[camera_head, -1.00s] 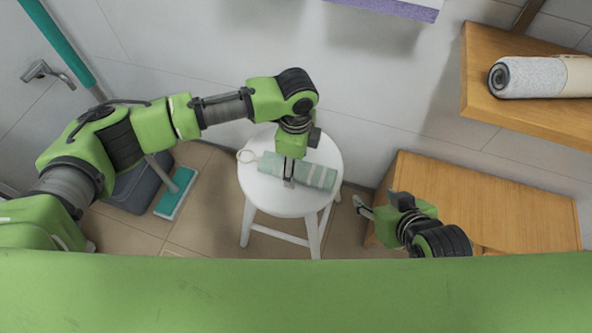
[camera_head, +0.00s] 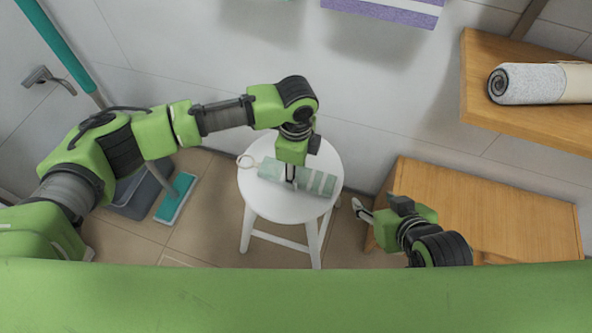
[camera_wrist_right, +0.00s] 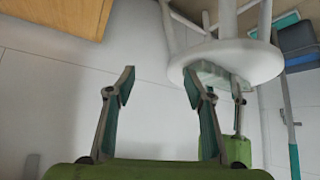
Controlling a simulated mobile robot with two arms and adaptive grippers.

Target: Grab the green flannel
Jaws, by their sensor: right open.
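The green flannel (camera_head: 316,181) is a pale green striped roll with a ring at its left end. It lies on the seat of a white round stool (camera_head: 280,205). My left gripper (camera_head: 290,173) points down over the roll's middle, its fingers at the cloth. Whether they are closed on it cannot be told. The flannel (camera_wrist_right: 212,75) and left gripper (camera_wrist_right: 240,95) also show in the right wrist view. My right gripper (camera_head: 358,207) is right of the stool, apart from the flannel. In the right wrist view its fingers (camera_wrist_right: 160,88) are spread and empty.
A wooden cabinet (camera_head: 480,205) stands right of the stool. A wooden shelf (camera_head: 530,120) above it holds a grey rolled towel (camera_head: 530,85). A purple-striped item (camera_head: 385,12) is at the back wall. A teal mop (camera_head: 176,198) and dark bucket (camera_head: 142,195) are at left.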

